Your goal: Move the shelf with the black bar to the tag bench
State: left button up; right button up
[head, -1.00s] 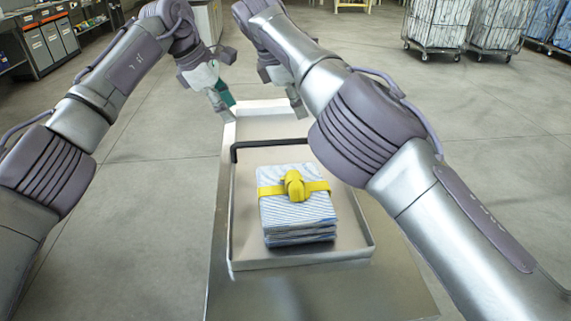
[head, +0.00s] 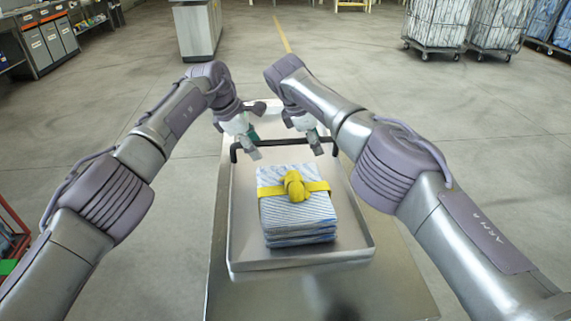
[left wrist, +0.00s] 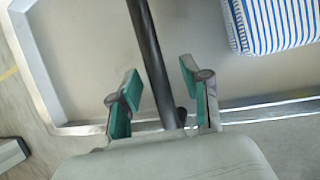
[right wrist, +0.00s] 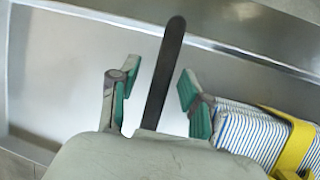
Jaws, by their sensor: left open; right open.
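The shelf is a shallow metal tray (head: 300,262) with a raised rim, and a black bar (head: 285,142) runs across its far end. A stack of blue-striped cloth (head: 290,215) tied with a yellow band (head: 295,187) sits in it. My left gripper (head: 254,152) is open at the bar's left end; in the left wrist view the bar (left wrist: 155,60) passes between its fingers (left wrist: 160,95). My right gripper (head: 315,143) is open near the bar's right end; in the right wrist view the bar (right wrist: 165,70) lies between its fingers (right wrist: 152,85). The tag bench cannot be identified.
The tray stands on a grey metal surface (head: 395,285). A cabinet (head: 196,30) stands on the floor beyond. Wheeled cages of bundles (head: 440,25) are at the back right, and a counter with bins (head: 45,40) at the back left. Open floor lies on both sides.

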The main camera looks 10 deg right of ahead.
pick_arm(q)
grip_shut()
pick_arm(e)
grip_shut()
